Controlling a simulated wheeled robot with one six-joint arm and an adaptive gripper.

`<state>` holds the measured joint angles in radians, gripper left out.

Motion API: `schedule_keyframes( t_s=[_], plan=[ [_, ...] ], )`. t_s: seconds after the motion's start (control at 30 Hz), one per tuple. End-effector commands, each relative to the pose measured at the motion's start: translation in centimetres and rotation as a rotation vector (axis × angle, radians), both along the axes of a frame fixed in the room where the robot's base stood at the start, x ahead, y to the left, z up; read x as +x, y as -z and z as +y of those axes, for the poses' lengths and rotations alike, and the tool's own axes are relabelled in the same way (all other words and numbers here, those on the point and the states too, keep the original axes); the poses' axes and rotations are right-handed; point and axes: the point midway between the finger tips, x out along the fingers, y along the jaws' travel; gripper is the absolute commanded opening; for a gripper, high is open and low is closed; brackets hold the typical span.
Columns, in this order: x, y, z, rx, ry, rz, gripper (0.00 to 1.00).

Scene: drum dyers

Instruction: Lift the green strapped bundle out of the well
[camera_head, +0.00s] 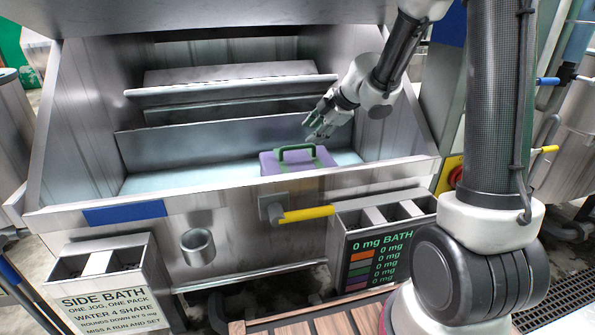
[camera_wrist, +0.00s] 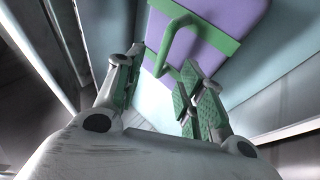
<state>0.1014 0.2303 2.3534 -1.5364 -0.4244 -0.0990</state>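A purple bundle (camera_head: 270,165) with green straps and a raised green handle (camera_head: 296,149) sits at the right of the steel well (camera_head: 200,178), partly behind its front wall. My gripper (camera_head: 318,127) hangs inside the well, above and just right of the bundle. In the wrist view the purple bundle (camera_wrist: 240,14) and its green handle (camera_wrist: 172,45) lie beyond the fingertips. My gripper's green-padded fingers (camera_wrist: 160,78) stand apart with nothing between them. The near end of the handle lies beyond the gap, close to the right finger; whether it touches cannot be told.
A steel ledge (camera_head: 235,90) crosses the back of the well. A yellow-handled valve (camera_head: 305,214) and a small round cup (camera_head: 197,246) are on its front. Label boxes stand below, marked SIDE BATH (camera_head: 112,305) and 0 mg BATH (camera_head: 380,245). The well's left part is clear.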

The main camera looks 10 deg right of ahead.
Motion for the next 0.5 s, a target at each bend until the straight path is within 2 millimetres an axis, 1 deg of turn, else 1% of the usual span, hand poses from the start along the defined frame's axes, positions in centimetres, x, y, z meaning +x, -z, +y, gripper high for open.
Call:
schedule_keyframes(
  t_s=[0.03,0.1,0.27,0.5],
  plan=[
    [0.1,0.8,0.5,0.004,-0.021,0.009,0.39],
    [0.5,1.6,1.2,0.008,-0.036,0.012,0.39],
    [1.3,2.7,1.7,0.005,-0.033,0.010,0.39],
    [3.1,5.5,3.1,0.007,-0.032,0.011,0.39]
  ],
)
